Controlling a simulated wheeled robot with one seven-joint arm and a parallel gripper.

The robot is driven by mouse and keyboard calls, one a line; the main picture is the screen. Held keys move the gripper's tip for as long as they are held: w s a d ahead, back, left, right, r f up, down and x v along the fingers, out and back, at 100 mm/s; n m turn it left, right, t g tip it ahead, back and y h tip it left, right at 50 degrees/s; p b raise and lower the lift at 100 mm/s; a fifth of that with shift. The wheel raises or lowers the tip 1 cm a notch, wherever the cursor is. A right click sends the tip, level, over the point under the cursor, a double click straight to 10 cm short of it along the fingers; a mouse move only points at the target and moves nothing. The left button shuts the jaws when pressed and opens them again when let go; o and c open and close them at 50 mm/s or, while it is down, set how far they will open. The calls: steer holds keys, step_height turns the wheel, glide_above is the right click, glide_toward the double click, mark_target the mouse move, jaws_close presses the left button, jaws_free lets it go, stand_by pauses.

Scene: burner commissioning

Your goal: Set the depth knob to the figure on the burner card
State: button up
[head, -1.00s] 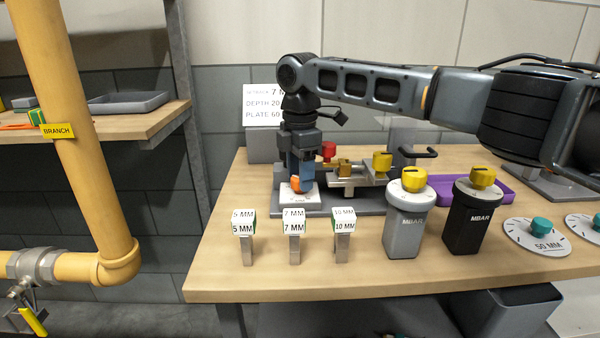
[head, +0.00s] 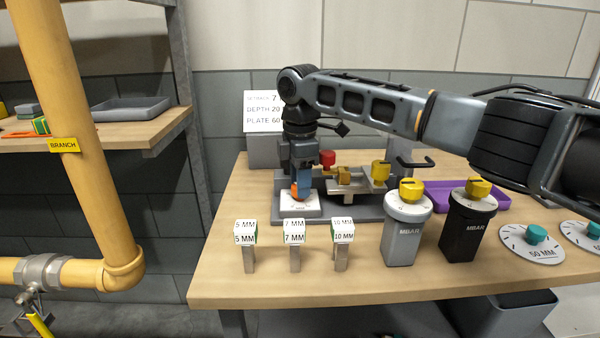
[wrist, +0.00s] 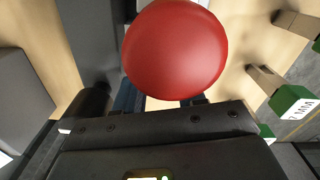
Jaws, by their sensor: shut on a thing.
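My gripper (head: 302,184) points straight down, its blue fingers shut on the orange depth knob (head: 295,191). The knob sits on a white dial plate (head: 300,207) at the left end of the grey burner fixture (head: 372,212). The fingers hide much of the knob, and its dial marks are too small to read. The burner card (head: 262,113) behind reads SETBACK 7, DEPTH 20 and PLATE 60; my arm covers its right edge.
A red knob (head: 327,158) and yellow knob (head: 380,171) stand on the fixture. In front are 5, 7 and 10 MM gauges (head: 294,245). Two MBAR posts (head: 405,235) stand to the right, near a purple tray (head: 455,193). A yellow pipe (head: 85,180) rises left.

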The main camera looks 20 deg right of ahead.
steer(key=m+p, duration=0.1)
steer(key=p, duration=0.1)
steer(key=m+p, duration=0.4)
steer(key=shift+s+r, duration=0.1)
steer(key=shift+r, duration=0.15)
steer(key=m+p, duration=0.4)
steer(key=m, duration=0.1)
steer(key=shift+f, duration=0.15)
steer(key=shift+p, duration=0.35)
steer(key=o, duration=0.8)
steer(key=shift+r+b, duration=0.45)
steer(key=shift+r, duration=3.4)
